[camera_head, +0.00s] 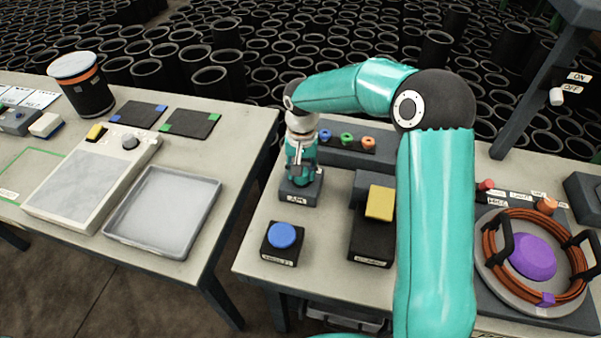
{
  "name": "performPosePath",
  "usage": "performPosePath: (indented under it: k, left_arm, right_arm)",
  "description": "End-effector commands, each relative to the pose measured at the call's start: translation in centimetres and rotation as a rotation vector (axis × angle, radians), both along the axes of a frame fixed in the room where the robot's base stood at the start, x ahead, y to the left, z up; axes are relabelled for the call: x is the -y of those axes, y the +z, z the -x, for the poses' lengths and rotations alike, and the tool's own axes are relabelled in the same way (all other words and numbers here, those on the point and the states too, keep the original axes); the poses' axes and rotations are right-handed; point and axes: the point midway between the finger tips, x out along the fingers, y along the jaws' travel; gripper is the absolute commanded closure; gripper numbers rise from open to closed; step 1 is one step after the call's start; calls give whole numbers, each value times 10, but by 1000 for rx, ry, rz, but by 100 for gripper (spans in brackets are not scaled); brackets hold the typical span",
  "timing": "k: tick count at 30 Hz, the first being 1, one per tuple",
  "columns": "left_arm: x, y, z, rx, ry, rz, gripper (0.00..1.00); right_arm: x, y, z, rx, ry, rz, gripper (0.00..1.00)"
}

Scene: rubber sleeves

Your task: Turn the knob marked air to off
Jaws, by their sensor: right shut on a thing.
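My right arm reaches in from the lower right and bends over to the left above the right-hand table. My right gripper (300,160) points down over the dark box with the air label (298,194) and is shut on the knob on top of it. The gripper hides the knob, so its pointer and angle cannot be told. My left gripper is not in view.
A blue button box (283,236) stands in front of the air box. A black box with a yellow block (380,203) is to its right. A turntable with an orange coil (490,262) is farther right. A grey tray (164,213) lies on the left table (245,130).

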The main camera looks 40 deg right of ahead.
Motion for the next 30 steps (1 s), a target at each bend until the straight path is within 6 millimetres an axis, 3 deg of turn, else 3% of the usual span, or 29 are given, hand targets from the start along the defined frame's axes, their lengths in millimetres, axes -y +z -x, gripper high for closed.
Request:
performPosePath:
  k: [12,28,29,30]
  left_arm:
    - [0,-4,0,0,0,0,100]
    - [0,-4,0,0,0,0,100]
    - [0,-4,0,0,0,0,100]
    - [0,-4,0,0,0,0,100]
  right_arm:
    - [0,0,0,0,207,1,94]
    - [0,0,0,0,234,1,93]
    - [0,0,0,0,233,1,54]
    - [0,0,0,0,233,1,47]
